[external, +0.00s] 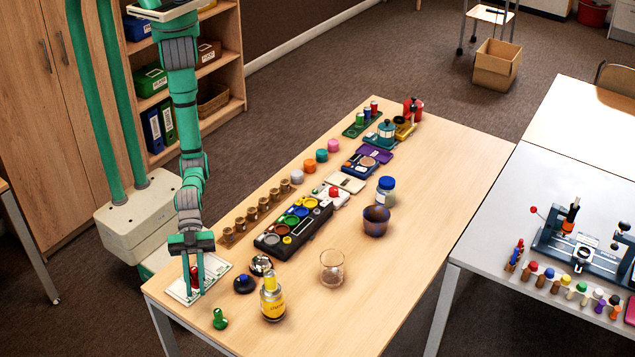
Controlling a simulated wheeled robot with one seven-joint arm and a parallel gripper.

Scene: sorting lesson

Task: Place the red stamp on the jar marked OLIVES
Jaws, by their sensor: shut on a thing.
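My gripper (195,288) points down at the near left corner of the table, over a white flat tray or card (216,268). Its fingers are shut on a small red thing (194,272), which looks like the red stamp and is partly hidden by the fingers. I cannot tell whether it touches the white tray. A yellow-labelled bottle or jar (272,302) stands to the right of the gripper. A jar with a blue lid (385,190) stands farther back. The lettering on both is too small to read, so I cannot tell which is marked OLIVES.
A green stamp (220,320), a dark blue round-topped thing (244,284) and a clear glass (332,266) stand near the gripper. A black paint tray (292,226) and a dark bowl (375,222) lie behind. The table's right side (440,190) is clear.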

